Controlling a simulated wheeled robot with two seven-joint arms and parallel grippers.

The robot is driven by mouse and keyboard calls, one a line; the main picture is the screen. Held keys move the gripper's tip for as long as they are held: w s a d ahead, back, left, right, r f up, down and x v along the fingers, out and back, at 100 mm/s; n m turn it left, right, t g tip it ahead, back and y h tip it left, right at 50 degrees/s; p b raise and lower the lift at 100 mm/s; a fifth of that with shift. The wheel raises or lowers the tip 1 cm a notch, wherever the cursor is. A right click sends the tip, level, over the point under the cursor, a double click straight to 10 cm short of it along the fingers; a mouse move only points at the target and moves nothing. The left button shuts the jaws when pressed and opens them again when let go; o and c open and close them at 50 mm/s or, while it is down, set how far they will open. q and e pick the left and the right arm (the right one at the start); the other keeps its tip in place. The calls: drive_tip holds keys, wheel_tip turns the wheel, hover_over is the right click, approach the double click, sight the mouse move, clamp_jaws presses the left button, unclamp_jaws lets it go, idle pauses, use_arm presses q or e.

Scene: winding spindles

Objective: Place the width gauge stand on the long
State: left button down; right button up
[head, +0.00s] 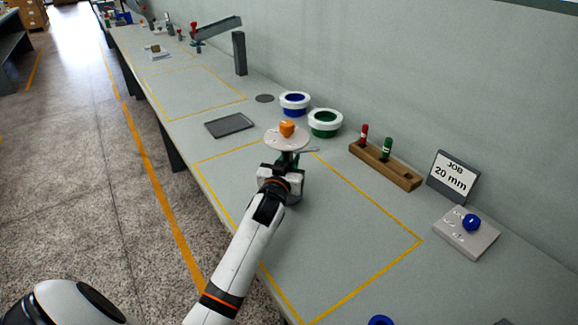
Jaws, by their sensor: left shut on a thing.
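My left gripper (288,167) reaches in from below over the long grey bench (345,265). It is shut on a stand with a pale round plate (275,139) and an orange piece (287,128) on top; this appears to be the width gauge stand. A dark green part shows under the plate, and the fingers hide much of the lower part. I cannot tell whether the stand touches the bench. The held stand is at the far end of the near yellow-outlined area (372,268). My right gripper is not in view.
A wooden rack (400,174) with red and green pegs, a "JOB 20 mm" sign (453,177) and a plate with a blue knob (471,222) stand to the right. Blue (294,101) and green (325,121) ringed bowls and a dark tray (229,125) lie beyond. The near outlined area is mostly clear.

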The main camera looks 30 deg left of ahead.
use_arm(q)
drive_tip(key=shift+f, duration=0.6)
drive_tip(key=c, duration=1.1)
unclamp_jaws()
drive_tip(key=shift+f, duration=0.1)
drive_tip(key=shift+s, duration=0.15)
drive_tip(key=v, duration=1.2)
drive_tip(key=shift+b, duration=0.4)
